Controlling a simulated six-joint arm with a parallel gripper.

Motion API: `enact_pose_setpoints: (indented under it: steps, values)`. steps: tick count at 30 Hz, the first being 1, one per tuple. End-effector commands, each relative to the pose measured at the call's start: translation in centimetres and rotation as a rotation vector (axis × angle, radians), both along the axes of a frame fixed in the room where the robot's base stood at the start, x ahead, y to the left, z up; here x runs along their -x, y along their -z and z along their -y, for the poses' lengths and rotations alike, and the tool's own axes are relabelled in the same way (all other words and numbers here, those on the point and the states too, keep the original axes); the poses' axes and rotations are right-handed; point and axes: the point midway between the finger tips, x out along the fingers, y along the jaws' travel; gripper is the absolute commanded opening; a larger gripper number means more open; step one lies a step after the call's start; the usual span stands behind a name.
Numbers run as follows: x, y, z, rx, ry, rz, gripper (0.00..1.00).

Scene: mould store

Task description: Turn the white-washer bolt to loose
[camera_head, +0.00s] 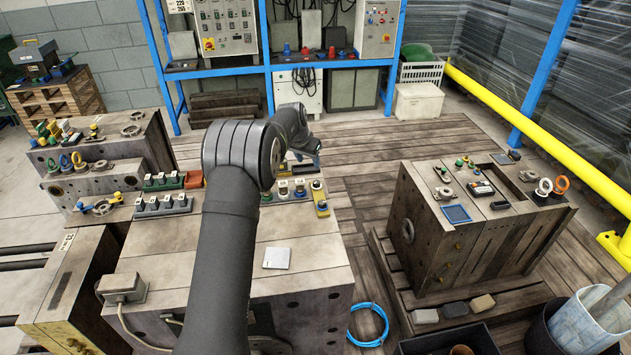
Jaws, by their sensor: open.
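My gripper (313,156) is at the far end of my arm, small and partly hidden by the wrist, above the far edge of the near wood-toned block (315,245). It is open, and I see nothing held in it. Just below it, a row of small bolt-like fittings with pale and coloured parts (300,190) stands on the block's top. They are too small for me to tell which one is the white-washer bolt or how it is turned. My forearm hides part of the block's top to the left of them.
A yellow strip with fittings (319,198) lies right of the row. Green (162,183) and grey (163,206) racks stand left of my arm. A white card (277,258) lies on the bare front top. Another block (480,220) stands right, across a floor gap.

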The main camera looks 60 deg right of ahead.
Motion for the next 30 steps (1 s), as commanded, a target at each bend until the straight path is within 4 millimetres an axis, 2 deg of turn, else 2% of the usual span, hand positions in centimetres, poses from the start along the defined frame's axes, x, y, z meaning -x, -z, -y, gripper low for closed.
enact_pose_setpoints:
  steps: [3,18,24,30]
  values:
    - [-0.1,2.5,0.9,-0.004,0.000,-0.001,0.47]
    - [-0.5,10.6,4.3,-0.002,-0.001,0.000,0.47]
    - [-0.6,12.4,5.1,0.000,-0.003,0.001,0.47]
    - [-0.6,13.1,5.4,-0.001,-0.003,0.001,0.47]
